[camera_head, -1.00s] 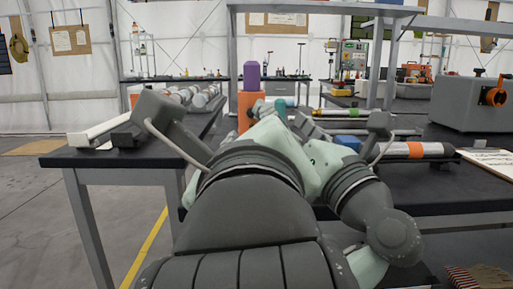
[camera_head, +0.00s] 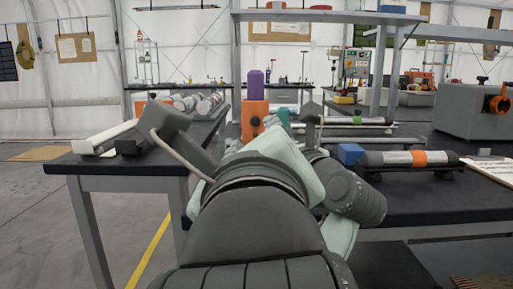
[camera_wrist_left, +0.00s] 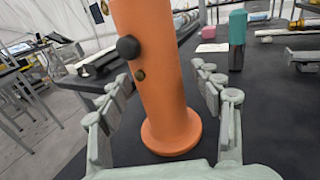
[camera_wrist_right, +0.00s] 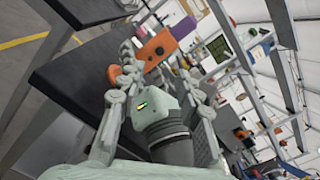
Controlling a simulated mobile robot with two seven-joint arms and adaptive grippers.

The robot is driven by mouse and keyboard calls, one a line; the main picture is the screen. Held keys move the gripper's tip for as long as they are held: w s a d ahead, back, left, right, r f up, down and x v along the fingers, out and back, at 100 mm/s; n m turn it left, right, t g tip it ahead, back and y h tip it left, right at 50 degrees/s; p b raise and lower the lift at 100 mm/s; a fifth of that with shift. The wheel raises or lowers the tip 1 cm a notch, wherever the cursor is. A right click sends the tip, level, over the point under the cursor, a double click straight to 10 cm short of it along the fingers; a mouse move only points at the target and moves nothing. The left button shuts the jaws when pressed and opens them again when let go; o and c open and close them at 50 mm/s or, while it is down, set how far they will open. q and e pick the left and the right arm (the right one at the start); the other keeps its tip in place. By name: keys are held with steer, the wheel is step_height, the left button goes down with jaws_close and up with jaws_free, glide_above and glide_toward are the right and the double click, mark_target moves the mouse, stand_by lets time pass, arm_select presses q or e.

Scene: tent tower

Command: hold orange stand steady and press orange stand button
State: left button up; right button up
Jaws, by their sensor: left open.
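The orange stand (camera_head: 254,108) stands upright on the black table, a purple block (camera_head: 254,84) on top. In the left wrist view the stand (camera_wrist_left: 160,95) rises between the spread fingers of my left gripper (camera_wrist_left: 165,97), with gaps visible at both sides. A large dark knob (camera_wrist_left: 128,47) and a smaller one (camera_wrist_left: 140,75) stick out of its side. In the right wrist view my right gripper (camera_wrist_right: 160,68) is open and empty; the stand (camera_wrist_right: 154,49) with a dark spot on it shows past its fingertips, its lower part partly hidden by a finger. My arms hide both grippers' fingers in the head view.
A teal block (camera_head: 282,109) stands right of the stand. My left arm's wrist (camera_wrist_right: 165,130) is close below the right gripper's fingers. A shelf frame stands behind.

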arm_select(q)
steer(key=c, duration=1.3)
steer(key=shift+c, duration=0.8)
arm_select(e)
steer(key=shift+c, duration=0.4)
jaws_close()
